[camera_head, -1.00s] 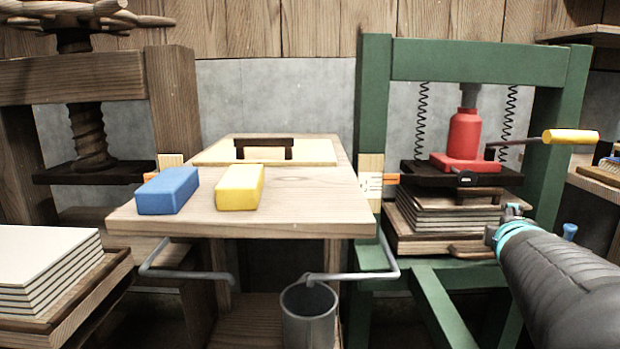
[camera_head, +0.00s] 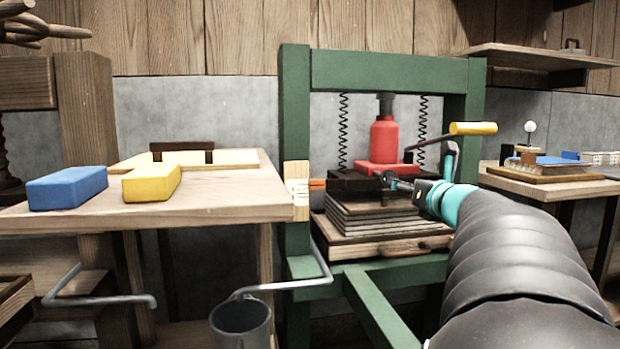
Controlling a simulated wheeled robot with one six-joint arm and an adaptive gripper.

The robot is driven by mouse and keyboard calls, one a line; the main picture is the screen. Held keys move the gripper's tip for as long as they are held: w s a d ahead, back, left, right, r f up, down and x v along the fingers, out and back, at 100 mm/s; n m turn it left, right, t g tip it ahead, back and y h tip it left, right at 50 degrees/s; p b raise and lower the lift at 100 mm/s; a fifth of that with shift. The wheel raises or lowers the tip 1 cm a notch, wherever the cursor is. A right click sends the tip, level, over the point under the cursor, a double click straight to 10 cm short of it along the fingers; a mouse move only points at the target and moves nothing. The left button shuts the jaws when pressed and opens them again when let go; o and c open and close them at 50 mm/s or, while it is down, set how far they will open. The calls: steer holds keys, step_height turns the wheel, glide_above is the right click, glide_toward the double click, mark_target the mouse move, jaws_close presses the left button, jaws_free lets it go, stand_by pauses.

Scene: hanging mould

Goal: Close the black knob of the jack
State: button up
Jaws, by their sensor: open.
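The red jack (camera_head: 384,148) stands upright on a dark plate inside the green press frame (camera_head: 296,130). A lever with a yellow handle (camera_head: 473,128) sticks out to its right. The small black knob (camera_head: 386,179) appears low at the front of the jack, partly lost against the dark plate and my gripper. My gripper (camera_head: 418,172) is open at the end of my arm, which reaches in from the lower right. One finger points left close to the knob; the other stands up below the lever. I cannot tell whether the finger touches the knob.
A stack of boards (camera_head: 375,221) lies under the dark plate. Springs hang on both sides of the jack. At left, a wooden table (camera_head: 230,205) holds a blue block (camera_head: 68,187) and a yellow block (camera_head: 151,182). A grey bucket (camera_head: 241,321) is below. Another table stands at right.

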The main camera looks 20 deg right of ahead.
mark_target(382, 175)
steer(key=w, duration=0.2)
steer(key=w+d, duration=0.1)
steer(key=w, duration=0.5)
steer(key=shift+w+d, duration=0.2)
steer(key=shift+d, duration=0.1)
steer(key=c, duration=1.2)
